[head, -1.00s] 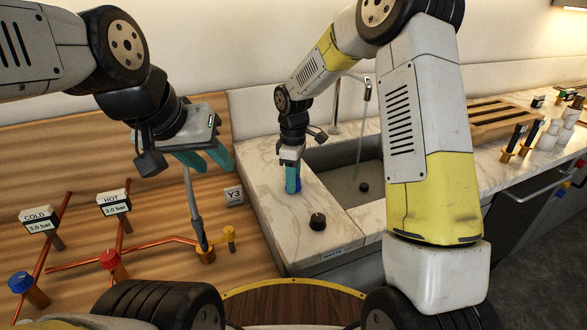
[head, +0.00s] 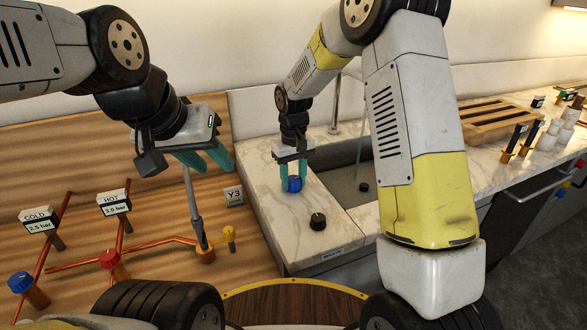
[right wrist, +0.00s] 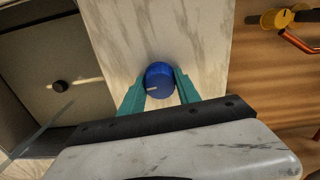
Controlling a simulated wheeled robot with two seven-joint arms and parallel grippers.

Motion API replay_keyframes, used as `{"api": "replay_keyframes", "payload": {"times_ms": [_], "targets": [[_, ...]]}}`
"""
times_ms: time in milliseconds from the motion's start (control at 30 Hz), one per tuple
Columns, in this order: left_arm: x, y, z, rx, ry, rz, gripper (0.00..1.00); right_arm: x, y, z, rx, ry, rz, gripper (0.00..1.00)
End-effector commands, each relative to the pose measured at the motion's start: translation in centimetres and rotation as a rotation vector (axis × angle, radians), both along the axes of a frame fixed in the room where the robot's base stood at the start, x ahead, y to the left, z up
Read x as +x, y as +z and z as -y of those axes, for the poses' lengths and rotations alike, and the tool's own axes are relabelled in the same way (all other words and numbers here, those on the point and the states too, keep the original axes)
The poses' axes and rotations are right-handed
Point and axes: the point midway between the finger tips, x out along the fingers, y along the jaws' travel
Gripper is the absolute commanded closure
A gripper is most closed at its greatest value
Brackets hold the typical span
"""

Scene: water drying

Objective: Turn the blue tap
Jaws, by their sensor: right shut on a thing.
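The blue tap, a round blue knob (head: 292,184), stands on the pale marble counter beside the sink. In the right wrist view the blue knob (right wrist: 159,80) has a white mark on its top. My right gripper (head: 291,178) points down at it, with one teal finger on either side. In the right wrist view my right gripper (right wrist: 159,88) is shut on the knob. My left gripper (head: 206,160) is open and empty above the wooden panel, near the upper end of a grey lever (head: 194,205).
A black knob (head: 318,221) stands in front of the blue one. The sink (head: 345,185) lies to the right, with a thin water stream. The COLD display (head: 40,220) reads 2.5 bar and the HOT display (head: 115,203) reads 3.0 bar. Another blue knob (head: 20,282) is at far left.

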Motion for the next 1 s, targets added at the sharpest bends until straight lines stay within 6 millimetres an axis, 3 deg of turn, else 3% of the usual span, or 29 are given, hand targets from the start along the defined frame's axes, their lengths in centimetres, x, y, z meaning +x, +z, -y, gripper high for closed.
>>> {"api": "replay_keyframes", "payload": {"times_ms": [767,800,900,1000], "targets": [[0.00,0.00,0.00,0.000,0.000,0.000,0.64,0.11,0.08,-0.05,0.002,-0.100,0.004,1.00],[0.00,0.00,0.00,0.000,0.000,0.000,0.64,0.11,0.08,-0.05,0.002,-0.100,0.004,0.55],[0.00,0.00,0.00,0.000,0.000,0.000,0.64,0.08,0.06,-0.03,0.001,-0.100,0.003,0.39],[0.00,0.00,0.00,0.000,0.000,0.000,0.64,0.06,0.04,-0.03,0.001,-0.099,0.002,0.39]]}}
